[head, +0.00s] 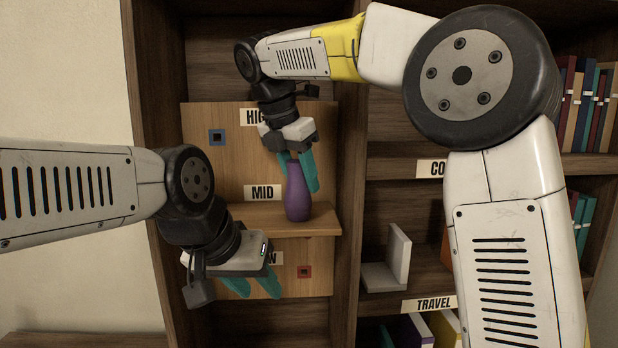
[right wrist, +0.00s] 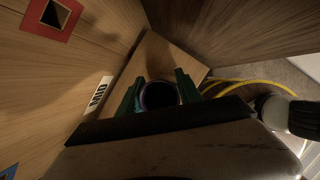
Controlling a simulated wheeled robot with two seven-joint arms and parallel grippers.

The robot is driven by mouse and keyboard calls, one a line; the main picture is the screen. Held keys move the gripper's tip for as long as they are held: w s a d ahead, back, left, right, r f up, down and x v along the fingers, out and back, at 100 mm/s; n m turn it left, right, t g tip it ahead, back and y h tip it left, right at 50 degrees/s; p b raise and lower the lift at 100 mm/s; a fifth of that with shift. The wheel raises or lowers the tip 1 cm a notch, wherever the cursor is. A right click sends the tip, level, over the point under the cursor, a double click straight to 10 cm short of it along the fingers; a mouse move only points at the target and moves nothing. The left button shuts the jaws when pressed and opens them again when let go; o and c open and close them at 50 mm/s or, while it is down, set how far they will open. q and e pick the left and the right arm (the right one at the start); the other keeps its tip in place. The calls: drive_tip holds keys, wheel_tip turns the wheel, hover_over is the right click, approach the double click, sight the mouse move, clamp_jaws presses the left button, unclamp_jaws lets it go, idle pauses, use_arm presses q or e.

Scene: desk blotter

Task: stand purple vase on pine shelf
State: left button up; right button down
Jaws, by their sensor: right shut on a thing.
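The purple vase (head: 297,195) is upright at the pine shelf (head: 262,218) beside the MID label, over its right part. Whether its base touches the board I cannot tell. My right gripper (head: 307,172) is shut on the vase's upper part from above. In the right wrist view the vase's dark round mouth (right wrist: 159,95) shows between the two green fingers, with the pine shelf (right wrist: 153,54) beyond it. My left gripper (head: 251,288) is lower left, in front of the lower panel, apart from the vase. Its teal fingers are spread with nothing visible between them.
The pine back panel (head: 225,175) carries HIGH and MID labels (head: 263,193); my left gripper partly hides a lower label. Blue (head: 217,137) and red (head: 304,272) square markers sit on it. Dark bookcase uprights flank the bay. A white bookend (head: 398,258) stands to the right.

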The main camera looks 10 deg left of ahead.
drive_tip(key=c, duration=0.8)
unclamp_jaws()
drive_tip(key=v, duration=0.7)
drive_tip(key=shift+s+a+r, duration=0.1)
drive_tip(key=shift+s+r, duration=0.1)
drive_tip(key=shift+r, duration=0.05)
